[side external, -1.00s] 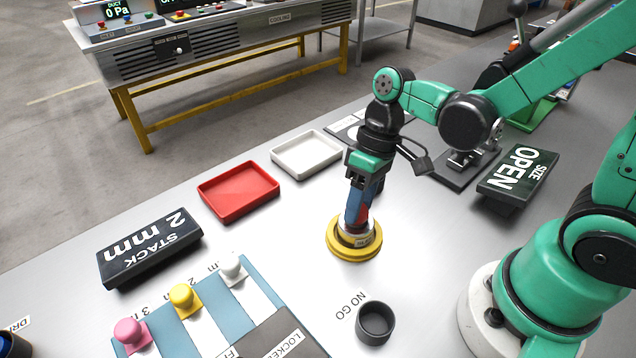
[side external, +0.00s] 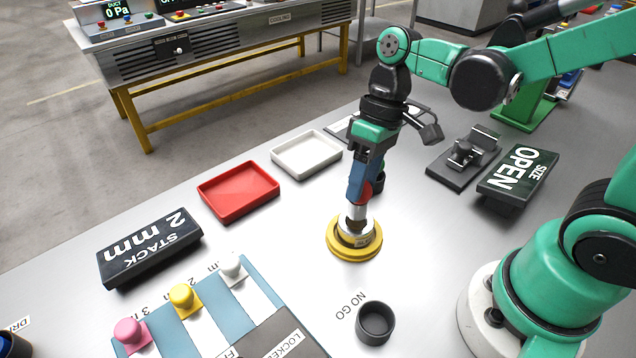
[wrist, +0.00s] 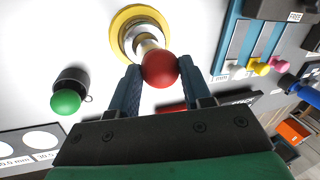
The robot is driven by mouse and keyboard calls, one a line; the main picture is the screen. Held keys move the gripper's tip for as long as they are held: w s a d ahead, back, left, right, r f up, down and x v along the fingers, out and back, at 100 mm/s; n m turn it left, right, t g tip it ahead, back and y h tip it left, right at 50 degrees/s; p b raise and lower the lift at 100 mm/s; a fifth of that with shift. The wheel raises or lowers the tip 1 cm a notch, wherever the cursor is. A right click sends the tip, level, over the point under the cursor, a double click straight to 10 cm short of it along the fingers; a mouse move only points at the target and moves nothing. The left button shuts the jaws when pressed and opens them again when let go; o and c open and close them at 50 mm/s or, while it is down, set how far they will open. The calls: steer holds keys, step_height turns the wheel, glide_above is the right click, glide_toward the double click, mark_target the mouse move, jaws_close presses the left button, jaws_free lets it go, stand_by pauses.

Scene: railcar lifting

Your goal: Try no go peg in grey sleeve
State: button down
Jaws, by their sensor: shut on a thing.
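My gripper (side external: 360,190) is shut on the no go peg, whose red knob (wrist: 160,68) sits between the fingertips in the wrist view. The peg's silver shaft (side external: 356,212) points down over the grey sleeve (side external: 352,236), which stands in a yellow ring (side external: 340,252) on the table. The sleeve and yellow ring (wrist: 119,37) also show in the wrist view. The shaft is over the sleeve's mouth; whether its tip is inside or just above I cannot tell. The dark NO GO cup (side external: 375,324) stands empty at the front.
A dark cup (wrist: 72,78) with a green-knobbed peg (wrist: 65,101) stands nearby, mostly behind my gripper in the side view. Red (side external: 238,191) and white (side external: 306,154) trays lie at the back. Signs read STACK 2 mm (side external: 150,248) and SIZE OPEN (side external: 516,175).

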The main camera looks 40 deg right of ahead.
steer(key=shift+r, duration=1.8)
